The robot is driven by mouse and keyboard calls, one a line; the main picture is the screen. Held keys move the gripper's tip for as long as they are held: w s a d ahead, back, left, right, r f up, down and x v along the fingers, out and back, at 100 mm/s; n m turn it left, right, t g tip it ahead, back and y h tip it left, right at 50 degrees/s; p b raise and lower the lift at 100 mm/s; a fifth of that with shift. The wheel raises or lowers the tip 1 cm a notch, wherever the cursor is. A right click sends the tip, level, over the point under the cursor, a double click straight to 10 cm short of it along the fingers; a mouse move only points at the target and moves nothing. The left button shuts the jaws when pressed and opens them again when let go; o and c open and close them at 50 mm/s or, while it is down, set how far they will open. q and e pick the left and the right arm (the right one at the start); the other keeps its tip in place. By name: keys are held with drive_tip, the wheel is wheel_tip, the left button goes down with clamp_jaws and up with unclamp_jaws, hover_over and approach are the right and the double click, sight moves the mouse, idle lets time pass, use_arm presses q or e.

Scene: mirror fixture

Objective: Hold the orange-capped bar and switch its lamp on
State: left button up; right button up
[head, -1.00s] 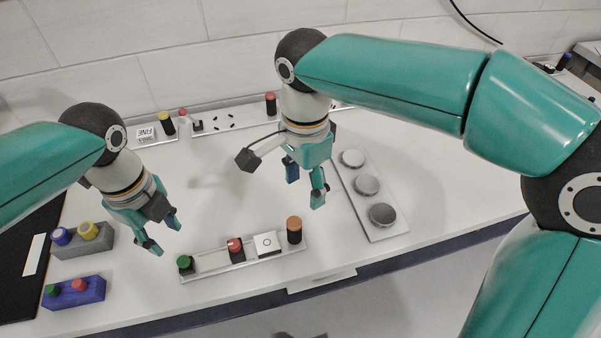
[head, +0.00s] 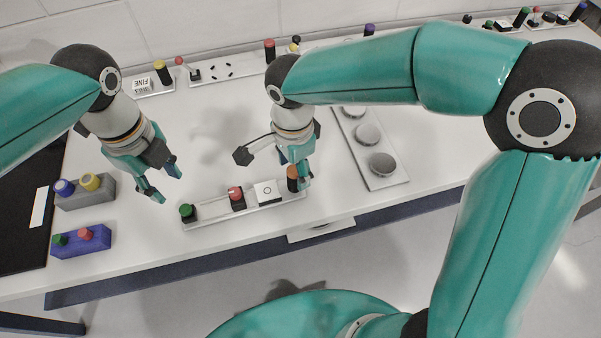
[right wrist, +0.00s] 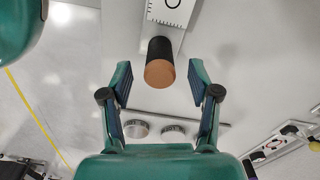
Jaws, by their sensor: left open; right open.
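The orange-capped bar (head: 292,179) is a short dark post with an orange top at the right end of the front rail in the head view. In the right wrist view the bar (right wrist: 159,66) stands between the tips of my right gripper (right wrist: 160,75), with gaps on both sides. My right gripper (head: 297,170) is open, over the bar and partly hiding it. On the same rail are a white square with a circle (head: 267,192) and a red-topped switch (head: 236,197). My left gripper (head: 165,186) is open and empty, left of the rail.
A green-capped post (head: 188,212) stands at the front rail's left end. A plate with grey discs (head: 374,172) lies to the right. A grey block (head: 88,196) and a blue block (head: 82,245) sit at the left. Similar fixtures line the wall. The table's middle is clear.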

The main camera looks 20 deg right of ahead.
drive_tip(key=shift+f, duration=1.9)
drive_tip(key=shift+c, duration=0.3)
clamp_jaws()
use_arm(q)
drive_tip(key=shift+c, duration=0.2)
clamp_jaws()
idle(0.4)
